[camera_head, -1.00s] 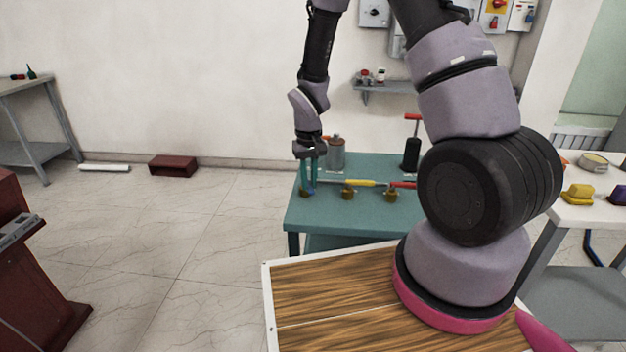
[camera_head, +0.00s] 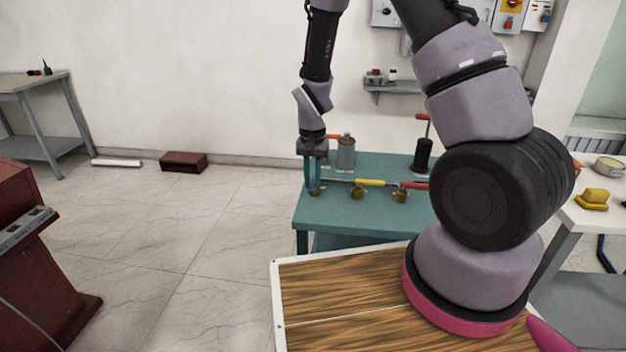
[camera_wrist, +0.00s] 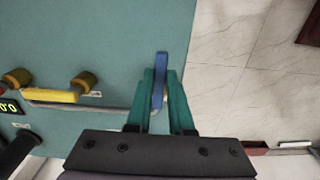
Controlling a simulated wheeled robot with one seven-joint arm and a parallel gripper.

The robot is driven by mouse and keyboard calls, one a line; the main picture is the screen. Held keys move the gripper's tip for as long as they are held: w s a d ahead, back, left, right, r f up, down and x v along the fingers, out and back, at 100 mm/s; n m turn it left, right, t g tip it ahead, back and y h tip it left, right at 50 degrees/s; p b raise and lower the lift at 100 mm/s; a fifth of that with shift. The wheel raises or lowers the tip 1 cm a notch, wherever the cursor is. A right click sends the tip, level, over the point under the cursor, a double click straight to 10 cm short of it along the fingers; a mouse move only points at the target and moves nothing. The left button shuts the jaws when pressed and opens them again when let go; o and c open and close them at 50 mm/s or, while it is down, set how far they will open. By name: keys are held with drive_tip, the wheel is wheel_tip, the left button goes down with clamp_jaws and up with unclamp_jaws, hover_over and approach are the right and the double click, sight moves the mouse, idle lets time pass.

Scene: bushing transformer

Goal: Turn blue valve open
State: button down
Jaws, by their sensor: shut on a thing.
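The blue valve handle (camera_wrist: 159,75) stands out between the teal fingers of my gripper (camera_wrist: 160,84) in the wrist view. It points away from the gripper, roughly across the line of the thin pipe. In the head view my gripper (camera_head: 315,178) reaches down at the left end of the green table (camera_head: 345,220), with its fingers shut around the blue handle. The yellow valve handle (camera_head: 370,182) and the red one (camera_head: 413,186) lie along the pipe line to the right.
A wood-topped surface (camera_head: 340,300) is in front.

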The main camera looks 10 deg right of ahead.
drive_tip(key=c, duration=0.8)
unclamp_jaws()
wheel_tip(320, 180, up, 11)
drive_tip(key=shift+f, duration=0.1)
wheel_tip(320, 180, up, 18)
drive_tip(key=t+y, duration=0.2)
drive_tip(key=t, duration=0.1)
hover_over(312, 184)
drive_tip(key=s+d, duration=0.6)
drive_tip(key=d, duration=0.1)
drive_tip(key=s+d+r+t, duration=0.4)
drive_tip(key=s+r, duration=0.5)
drive_tip(key=s, duration=0.4)
drive_tip(key=shift+d+r, duration=0.4)
